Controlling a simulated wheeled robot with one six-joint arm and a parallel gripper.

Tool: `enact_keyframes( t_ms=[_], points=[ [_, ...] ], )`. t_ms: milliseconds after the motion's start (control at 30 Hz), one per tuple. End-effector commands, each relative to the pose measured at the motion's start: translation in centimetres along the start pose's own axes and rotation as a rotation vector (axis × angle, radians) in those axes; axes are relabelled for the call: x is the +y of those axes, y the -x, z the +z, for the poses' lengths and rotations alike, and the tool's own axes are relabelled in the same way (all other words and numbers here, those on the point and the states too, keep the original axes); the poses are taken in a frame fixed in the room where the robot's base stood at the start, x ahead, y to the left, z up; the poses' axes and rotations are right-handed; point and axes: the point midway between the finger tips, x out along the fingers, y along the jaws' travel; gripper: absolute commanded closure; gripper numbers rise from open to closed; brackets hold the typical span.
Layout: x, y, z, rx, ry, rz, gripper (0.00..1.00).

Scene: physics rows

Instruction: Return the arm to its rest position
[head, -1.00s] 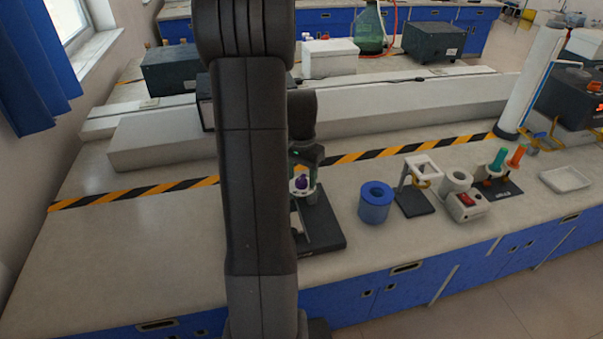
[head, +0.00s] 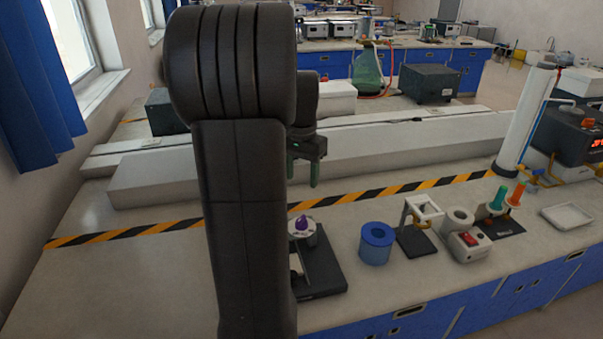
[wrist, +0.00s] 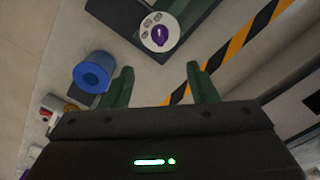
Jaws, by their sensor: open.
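My gripper (head: 302,172) is raised above the bench, partly hidden behind my own dark arm in the head view. In the wrist view, its two green fingers (wrist: 163,88) are spread apart with nothing between them. Below it, a purple object (head: 301,223) sits on a pale round plate of a black stand (head: 325,268). The purple object (wrist: 159,36) also shows in the wrist view, beyond the fingertips and apart from them. My arm hides part of the stand.
A blue cylinder (head: 377,243), a white-topped stand (head: 423,212), a device with a red switch (head: 468,243), a rack with coloured tubes (head: 503,212) and a white tray (head: 567,215) stand to the right. A raised ledge (head: 400,146) runs behind. The bench's left side is clear.

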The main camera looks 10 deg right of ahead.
Motion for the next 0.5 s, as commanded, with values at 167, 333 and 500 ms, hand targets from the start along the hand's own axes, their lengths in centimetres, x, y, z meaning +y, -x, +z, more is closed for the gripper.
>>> enact_keyframes(
  t_ms=[167,333,500],
  points=[
    [0.0,0.0,0.0,0.000,0.000,0.000,0.47],
    [0.0,-0.3,0.0,-0.001,0.000,0.001,0.47],
    [0.0,-2.3,0.0,-0.003,0.000,0.002,0.47]
  ],
)
